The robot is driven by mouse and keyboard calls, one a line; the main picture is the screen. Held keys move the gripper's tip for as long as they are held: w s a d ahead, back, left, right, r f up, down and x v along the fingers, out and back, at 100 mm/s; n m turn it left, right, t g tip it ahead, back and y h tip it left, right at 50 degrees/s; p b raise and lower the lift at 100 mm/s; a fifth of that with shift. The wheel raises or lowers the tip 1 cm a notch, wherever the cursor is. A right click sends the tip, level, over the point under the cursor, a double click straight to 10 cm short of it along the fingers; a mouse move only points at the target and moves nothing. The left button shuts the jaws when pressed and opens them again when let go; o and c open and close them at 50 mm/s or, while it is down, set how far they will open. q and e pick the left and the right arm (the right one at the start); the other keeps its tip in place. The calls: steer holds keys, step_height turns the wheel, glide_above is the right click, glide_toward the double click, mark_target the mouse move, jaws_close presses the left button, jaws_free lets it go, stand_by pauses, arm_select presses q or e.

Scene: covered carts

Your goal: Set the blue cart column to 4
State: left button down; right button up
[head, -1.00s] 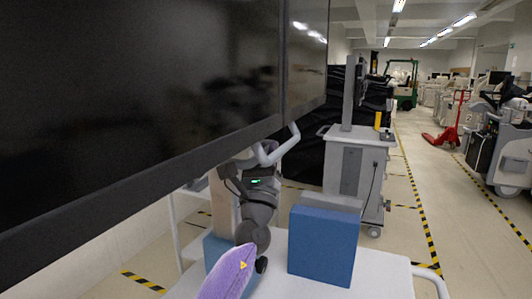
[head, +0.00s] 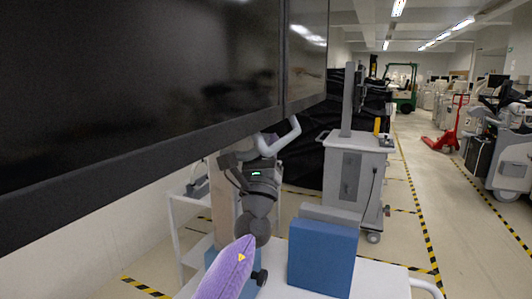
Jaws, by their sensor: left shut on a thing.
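A large dark glossy panel (head: 130,85) fills the upper left of the head view. A pale bent bar, seemingly its handle (head: 282,142), shows below its lower edge. My left gripper (head: 262,153) is up at this bar and is shut on it; its fingertips are hard to make out. Below, a white cart top (head: 372,281) bears a blue box (head: 322,257) at its right. A second blue piece (head: 212,256) stands at the left, partly hidden by my arm, with a beige piece (head: 224,196) above it. My right gripper is not in view.
A grey wheeled cart (head: 352,165) with a post stands behind. A white rack (head: 192,215) is at the left. A red pallet jack (head: 449,134) and grey machines are at the right. The floor aisle with striped tape is clear.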

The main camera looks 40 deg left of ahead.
arm_select(q)
steer(key=c, duration=0.5)
jaws_free()
steer(key=shift+f, duration=0.1)
steer(key=shift+c, duration=0.2)
steer(key=b+v, duration=0.2)
steer(key=v, duration=0.8)
